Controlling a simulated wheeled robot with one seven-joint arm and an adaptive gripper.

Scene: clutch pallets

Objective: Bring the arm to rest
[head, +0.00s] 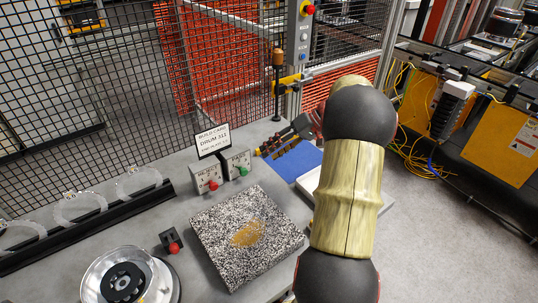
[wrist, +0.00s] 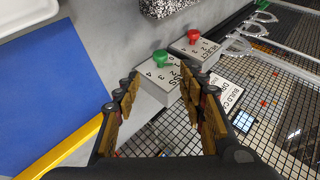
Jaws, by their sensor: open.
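My arm rises through the right half of the head view, over the right end of the grey bench (head: 180,232). My gripper (head: 266,148) shows beyond it, partly hidden by the arm, above the bench's back edge near the blue mat (head: 292,166). In the wrist view my gripper (wrist: 160,82) has its two padded fingers spread apart with nothing held between them. Beyond the fingertips is a grey dial box with a green knob (wrist: 163,58). A second box with a red knob (wrist: 194,37) sits beside it.
A build card (head: 213,139) stands behind the dial boxes. A speckled block (head: 225,250) with a brownish patch and a round metal drum (head: 97,277) are on the bench. Clear rings (head: 80,207) stand in a black rack at left. A mesh fence (head: 110,110) runs behind.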

